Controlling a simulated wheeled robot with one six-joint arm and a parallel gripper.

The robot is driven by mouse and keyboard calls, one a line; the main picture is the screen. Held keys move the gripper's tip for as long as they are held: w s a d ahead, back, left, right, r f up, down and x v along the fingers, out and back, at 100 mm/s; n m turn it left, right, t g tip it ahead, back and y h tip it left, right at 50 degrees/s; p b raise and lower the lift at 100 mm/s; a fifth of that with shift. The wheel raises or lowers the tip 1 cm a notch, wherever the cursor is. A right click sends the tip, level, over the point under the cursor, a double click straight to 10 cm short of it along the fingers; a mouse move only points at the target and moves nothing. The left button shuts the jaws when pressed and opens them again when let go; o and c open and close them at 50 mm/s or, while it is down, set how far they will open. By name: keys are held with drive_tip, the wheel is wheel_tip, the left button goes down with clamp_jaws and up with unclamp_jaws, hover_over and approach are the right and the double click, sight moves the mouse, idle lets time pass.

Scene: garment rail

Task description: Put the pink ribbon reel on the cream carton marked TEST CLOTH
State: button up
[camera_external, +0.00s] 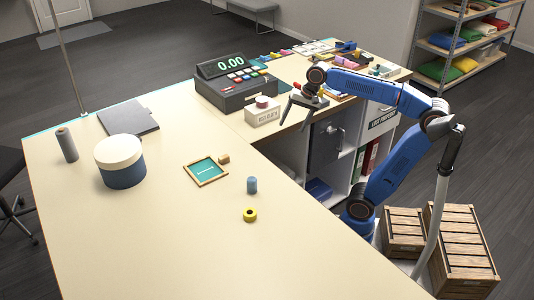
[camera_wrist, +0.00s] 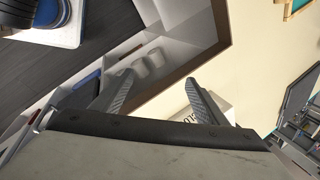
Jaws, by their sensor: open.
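The cream carton (camera_external: 263,117) marked TEST CLOTH stands on the counter near its inner edge, in front of the till. A small pink reel (camera_external: 262,101) rests on top of the carton, apart from my gripper. My gripper (camera_external: 296,116) is open and empty, pointing down just right of the carton, by the counter edge. In the wrist view my gripper's fingers (camera_wrist: 160,78) are spread with nothing between them. Part of the carton (camera_wrist: 208,106) shows behind the right finger, with its lettering mostly hidden. I cannot make out the reel in the wrist view.
A black till (camera_external: 235,85) stands behind the carton. A yellow reel (camera_external: 250,215), a blue cylinder (camera_external: 252,185), a teal framed tray (camera_external: 206,171) and a large round box (camera_external: 120,162) stand on the near counter. Open shelves lie below the edge. The near counter has clear room.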

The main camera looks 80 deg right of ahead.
drive_tip(key=s+a+f+n, duration=0.2)
drive_tip(key=s+f+n, duration=0.5)
drive_tip(key=f, duration=0.4)
drive_tip(key=s+a+f+n, duration=0.3)
drive_tip(key=s+f+n, duration=0.4)
drive_tip(key=f+n, duration=0.2)
wheel_tip(320, 180, down, 2)
drive_tip(key=shift+a+f+t+h, duration=0.15)
drive_tip(key=shift+a+t+h, duration=0.15)
drive_tip(key=shift+a+h, duration=0.1)
